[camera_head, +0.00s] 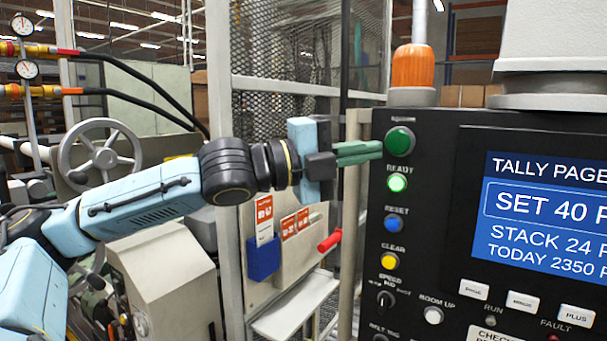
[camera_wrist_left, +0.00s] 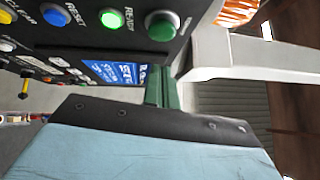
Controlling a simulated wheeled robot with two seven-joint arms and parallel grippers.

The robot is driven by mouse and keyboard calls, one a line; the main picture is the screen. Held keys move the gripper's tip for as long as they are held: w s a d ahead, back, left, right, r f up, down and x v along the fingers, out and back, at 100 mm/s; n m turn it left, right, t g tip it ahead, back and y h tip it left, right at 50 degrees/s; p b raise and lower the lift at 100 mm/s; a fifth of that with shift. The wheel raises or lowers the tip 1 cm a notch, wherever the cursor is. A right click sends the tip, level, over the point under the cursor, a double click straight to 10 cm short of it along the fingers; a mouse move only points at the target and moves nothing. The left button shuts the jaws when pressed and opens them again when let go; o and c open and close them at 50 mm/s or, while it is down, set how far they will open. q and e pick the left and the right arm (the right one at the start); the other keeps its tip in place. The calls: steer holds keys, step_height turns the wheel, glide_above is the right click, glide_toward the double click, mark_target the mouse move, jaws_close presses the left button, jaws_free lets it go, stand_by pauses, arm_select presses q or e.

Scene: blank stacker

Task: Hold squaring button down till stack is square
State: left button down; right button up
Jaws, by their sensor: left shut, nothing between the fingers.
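A large green push button (camera_head: 400,138) sits at the top left of the black control panel (camera_head: 440,180); it also shows in the left wrist view (camera_wrist_left: 161,28). Its own label is too small to read, so I cannot confirm it is the squaring button. My left gripper (camera_head: 376,151) is shut and empty, its green fingers pointing at the panel just left of the button. In the left wrist view its fingers (camera_wrist_left: 161,76) appear short of the button; I cannot tell whether they touch the panel. The stack is not in view. My right gripper is not in view.
Below are a lit READY lamp (camera_head: 397,183), a blue RESET button (camera_head: 393,223) and a yellow CLEAR button (camera_head: 390,261). A blue screen (camera_head: 545,215) reads "SET 40" and "STACK 24". An orange beacon (camera_head: 412,68) stands above; a mesh guard (camera_head: 300,60) is behind.

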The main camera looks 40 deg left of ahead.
arm_select(q)
steer(key=b+v, duration=0.5)
steer(key=v, duration=0.3)
steer(key=shift+b, duration=0.3)
steer(key=shift+f, duration=0.1)
stand_by(0.5)
